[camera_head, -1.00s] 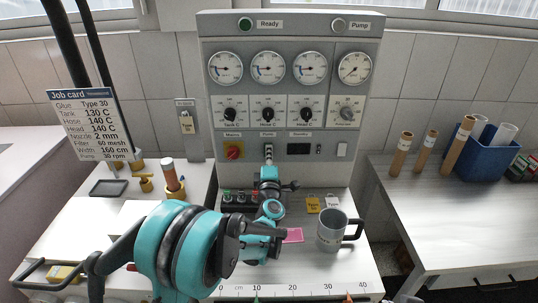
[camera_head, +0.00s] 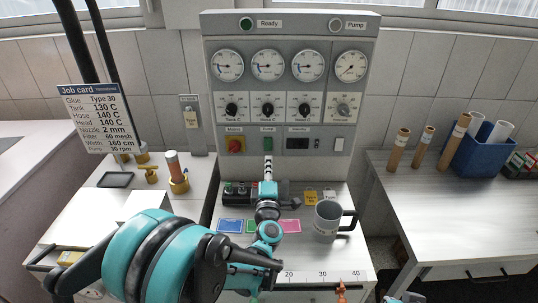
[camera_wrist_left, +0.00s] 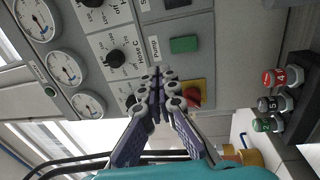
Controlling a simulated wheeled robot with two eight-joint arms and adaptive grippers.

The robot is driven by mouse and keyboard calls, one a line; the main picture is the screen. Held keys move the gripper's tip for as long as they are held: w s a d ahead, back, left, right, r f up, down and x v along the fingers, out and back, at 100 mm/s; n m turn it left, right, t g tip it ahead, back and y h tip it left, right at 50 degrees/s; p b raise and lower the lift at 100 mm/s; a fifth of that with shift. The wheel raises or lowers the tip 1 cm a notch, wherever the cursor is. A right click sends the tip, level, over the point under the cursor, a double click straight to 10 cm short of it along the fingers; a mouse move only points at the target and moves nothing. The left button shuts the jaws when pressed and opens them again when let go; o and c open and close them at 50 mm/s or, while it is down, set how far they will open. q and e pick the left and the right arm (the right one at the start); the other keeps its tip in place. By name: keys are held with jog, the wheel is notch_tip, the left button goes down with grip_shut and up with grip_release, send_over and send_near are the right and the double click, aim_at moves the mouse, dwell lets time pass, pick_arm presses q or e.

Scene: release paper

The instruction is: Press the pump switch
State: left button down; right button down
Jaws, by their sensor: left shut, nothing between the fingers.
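The pump switch (camera_head: 268,143) is a green button under the label "Pump" on the front of the grey control cabinet. It also shows as a green rectangle in the left wrist view (camera_wrist_left: 184,44), uncovered and clear of the fingers. My left gripper (camera_head: 268,160) is shut and empty, its fingertips just below the button in the head view. In the left wrist view the closed fingertips (camera_wrist_left: 157,76) lie beside the button, nearer the red knob. I cannot tell the remaining distance to the panel. The Pump lamp (camera_head: 336,24) is grey.
A red knob on a yellow plate (camera_head: 235,146) sits left of the button, a dark display (camera_head: 297,144) right of it. A grey mug (camera_head: 327,222) stands on the bench, right of my left arm.

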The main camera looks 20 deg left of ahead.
pick_arm(q)
jog(key=shift+v, duration=0.95)
jog(key=shift+r, duration=0.15)
jog(key=s+d+r+m+h, duration=0.2)
jog(key=d+r+m+h, duration=0.25)
jog(key=m, duration=0.35)
jog(key=s+d+f+m+g+h, duration=0.4)
jog(key=s+m+h, duration=0.1)
jog(key=s+m, duration=0.3)
jog(key=s+a+f+m+g+y, duration=0.2)
jog(key=s+f, duration=0.3)
jog(key=s, duration=0.3)
jog(key=s+a+f+m+g+y, duration=0.2)
jog(key=s+a+f+g, duration=0.3)
jog(key=s, duration=0.4)
jog(key=shift+a+m+g, duration=0.15)
jog(key=shift+m+g, duration=0.15)
jog(key=shift+m, duration=0.3)
